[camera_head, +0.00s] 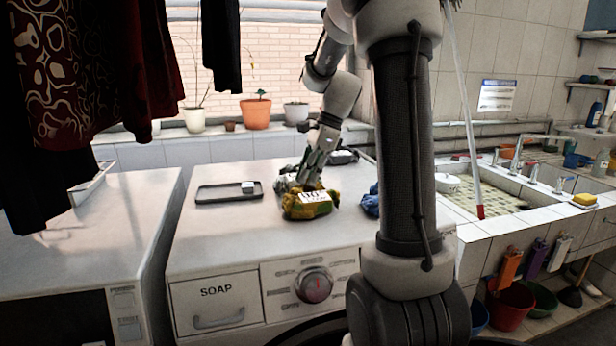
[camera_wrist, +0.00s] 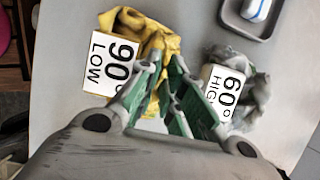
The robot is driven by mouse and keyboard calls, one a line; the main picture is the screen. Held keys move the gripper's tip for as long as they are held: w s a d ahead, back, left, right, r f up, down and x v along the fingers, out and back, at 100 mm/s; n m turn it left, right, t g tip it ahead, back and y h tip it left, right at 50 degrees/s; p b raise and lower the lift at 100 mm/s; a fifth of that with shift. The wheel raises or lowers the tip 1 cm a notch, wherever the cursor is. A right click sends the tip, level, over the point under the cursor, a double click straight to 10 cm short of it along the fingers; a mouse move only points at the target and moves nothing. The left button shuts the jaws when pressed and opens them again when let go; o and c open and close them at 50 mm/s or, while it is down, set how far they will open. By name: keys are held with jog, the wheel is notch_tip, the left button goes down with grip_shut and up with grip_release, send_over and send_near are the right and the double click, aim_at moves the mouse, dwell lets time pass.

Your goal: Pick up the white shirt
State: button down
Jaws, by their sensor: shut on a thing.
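The white shirt (camera_wrist: 258,88) is a crumpled greyish-white cloth with a "60° HIGH" card (camera_wrist: 225,92) on it. In the head view it (camera_head: 284,184) shows partly, behind the yellow shirt (camera_head: 296,208) and my gripper. The yellow shirt bears a "90° LOW" card (camera_wrist: 112,64) and lies left of the fingers in the wrist view. My gripper (camera_wrist: 168,72) points down between the two cloths, its green-padded fingers close together. Yellow cloth shows at and between the fingers, so it seems shut on the yellow shirt. The white shirt lies outside the right finger.
The cloths lie on the white washing machine top (camera_head: 225,235). A dark tray (camera_head: 215,197) with a small white block is to the left. A blue cloth (camera_head: 370,203) is to the right, partly behind my arm. A dark cloth (camera_head: 344,157) lies farther back.

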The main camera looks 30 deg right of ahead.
jog(key=shift+f, duration=0.25)
jog(key=c, duration=1.5)
grip_release()
jog(key=shift+c, duration=0.2)
